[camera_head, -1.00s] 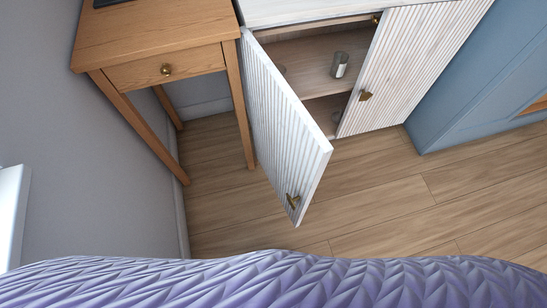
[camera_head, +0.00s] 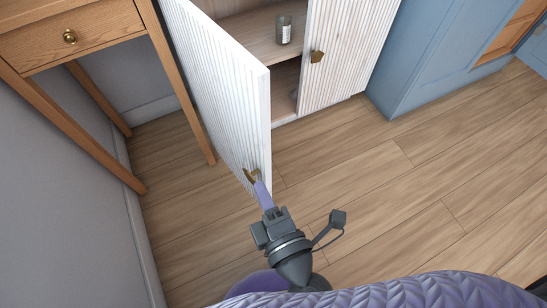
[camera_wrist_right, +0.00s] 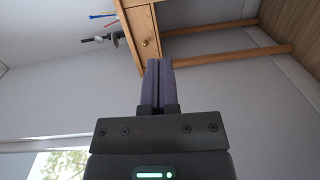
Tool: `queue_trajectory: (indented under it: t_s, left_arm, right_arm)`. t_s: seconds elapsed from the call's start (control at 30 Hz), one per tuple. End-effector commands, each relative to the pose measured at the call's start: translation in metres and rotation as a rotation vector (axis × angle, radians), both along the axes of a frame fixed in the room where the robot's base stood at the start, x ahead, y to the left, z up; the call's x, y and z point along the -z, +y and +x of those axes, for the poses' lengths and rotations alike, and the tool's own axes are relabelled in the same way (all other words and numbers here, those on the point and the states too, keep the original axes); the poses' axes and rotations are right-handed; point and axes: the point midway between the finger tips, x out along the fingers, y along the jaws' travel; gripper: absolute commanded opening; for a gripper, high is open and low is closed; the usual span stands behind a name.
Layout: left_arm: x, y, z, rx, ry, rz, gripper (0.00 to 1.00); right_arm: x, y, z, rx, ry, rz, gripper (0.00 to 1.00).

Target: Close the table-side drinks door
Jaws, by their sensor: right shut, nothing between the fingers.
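The table-side drinks door (camera_head: 222,95) is a white ribbed panel that stands open, swung out from the cabinet beside the wooden table. Its brass handle (camera_head: 252,176) is near the door's free lower end. My right gripper (camera_head: 261,186) is shut and empty, with its purple fingertips at the handle and the door's edge in the head view. I cannot tell whether they touch it. In the right wrist view the gripper's closed fingers (camera_wrist_right: 158,80) point toward the wooden table, and the door does not show there. My left gripper is not in view.
The wooden table (camera_head: 75,35) with a drawer stands left of the open door; it also shows in the wrist view (camera_wrist_right: 143,35). The other ribbed door (camera_head: 340,45) is shut. A jar (camera_head: 284,29) stands on the shelf inside. Blue cabinet (camera_head: 430,60) at right; floor between is clear.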

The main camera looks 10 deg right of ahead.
Motion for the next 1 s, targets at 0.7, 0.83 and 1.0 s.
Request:
queue_trajectory:
  t_s: [0.7,0.83,1.0]
  left_arm:
    - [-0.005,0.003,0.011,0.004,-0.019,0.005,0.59]
    - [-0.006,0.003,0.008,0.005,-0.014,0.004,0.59]
    - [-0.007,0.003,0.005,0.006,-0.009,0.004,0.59]
  right_arm:
    - [-0.017,0.013,0.107,-0.007,-0.068,-0.007,0.00]
    - [-0.017,0.001,0.114,-0.008,-0.068,-0.007,0.00]
    - [-0.017,-0.003,0.116,-0.010,-0.066,-0.004,0.00]
